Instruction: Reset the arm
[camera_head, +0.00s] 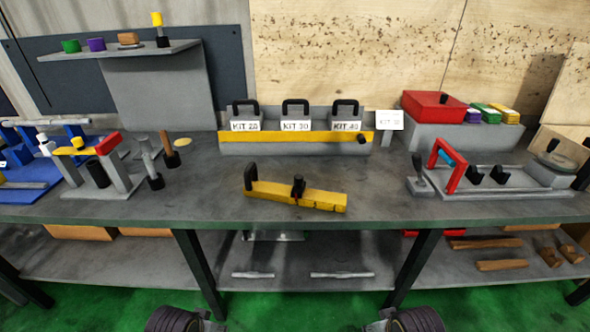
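Dark, ribbed parts of my two arms show at the bottom edge, one left of centre and one right of centre. They are low, in front of the workbench (400,209), and apart from it. The fingers of both grippers are out of view, so I cannot see whether they hold anything. A yellow bar-shaped tool (325,200) with a black handle and a black knob lies alone on the front middle of the bench. No part of my arms touches it.
A grey rack with a yellow front bar (290,137) holds three labelled kits at the back. A grey fixture with a red frame (455,172) stands right, a grey stand (118,178) left. A red box (434,106) is back right. The lower shelf (200,268) holds metal rods and wooden pieces.

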